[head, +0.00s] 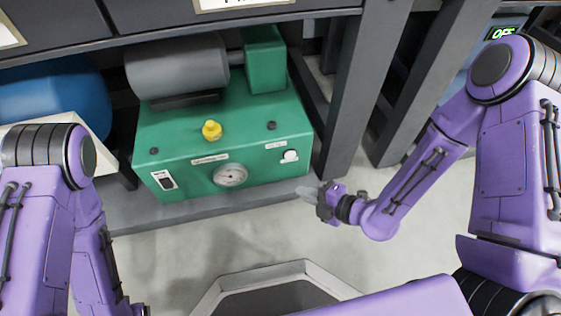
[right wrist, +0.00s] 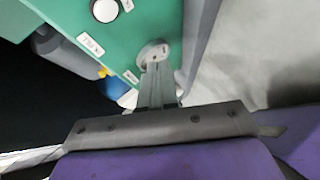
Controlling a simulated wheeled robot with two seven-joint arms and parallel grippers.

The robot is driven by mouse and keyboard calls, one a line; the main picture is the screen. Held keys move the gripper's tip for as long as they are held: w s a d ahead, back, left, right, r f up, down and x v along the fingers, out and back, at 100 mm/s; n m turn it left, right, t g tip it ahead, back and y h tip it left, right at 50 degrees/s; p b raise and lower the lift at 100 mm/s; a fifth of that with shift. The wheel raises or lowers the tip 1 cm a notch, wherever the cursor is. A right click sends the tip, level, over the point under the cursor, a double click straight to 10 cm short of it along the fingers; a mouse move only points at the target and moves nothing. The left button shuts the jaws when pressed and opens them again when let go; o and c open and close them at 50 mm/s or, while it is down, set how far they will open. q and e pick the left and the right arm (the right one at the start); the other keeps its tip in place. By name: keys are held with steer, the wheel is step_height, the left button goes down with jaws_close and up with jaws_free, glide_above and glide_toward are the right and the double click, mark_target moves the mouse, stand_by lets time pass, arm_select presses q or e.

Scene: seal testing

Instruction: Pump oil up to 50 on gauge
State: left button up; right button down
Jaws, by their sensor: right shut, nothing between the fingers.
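A green oil pump unit (head: 190,135) stands on a low shelf. Its front has a round white gauge (head: 230,175), a black switch (head: 165,181) at the left and a white button (head: 289,156) at the right. The gauge needle is too small to read. My right gripper (head: 307,191) is shut and empty, just below and right of the button. In the right wrist view its closed fingers (right wrist: 157,84) point at the button (right wrist: 153,54), and the gauge (right wrist: 105,10) lies beyond. My left arm shows at the left, but its gripper is not in view.
A yellow cap (head: 211,130) and grey motor (head: 178,66) are on top of the unit. A blue tank (head: 55,92) is at the left. Dark posts (head: 358,85) stand right of the unit. The floor (head: 200,255) in front is clear.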

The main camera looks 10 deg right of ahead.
mark_target(290, 155)
steer(key=shift+r, duration=0.1)
arm_select(q)
steer(key=shift+s+d+r, duration=0.15)
steer(key=shift+s+r, duration=0.05)
steer(key=shift+s, duration=0.05)
arm_select(e)
steer(key=w, duration=0.8)
steer(key=shift+w+a, duration=0.15)
steer(key=shift+w, duration=0.25)
stand_by(1.5)
steer(key=shift+w, duration=0.4)
steer(key=shift+w, duration=0.4)
stand_by(0.6)
arm_select(q)
steer(key=shift+r+p, duration=0.1)
steer(key=shift+p, duration=0.2)
arm_select(e)
steer(key=shift+s, duration=0.8)
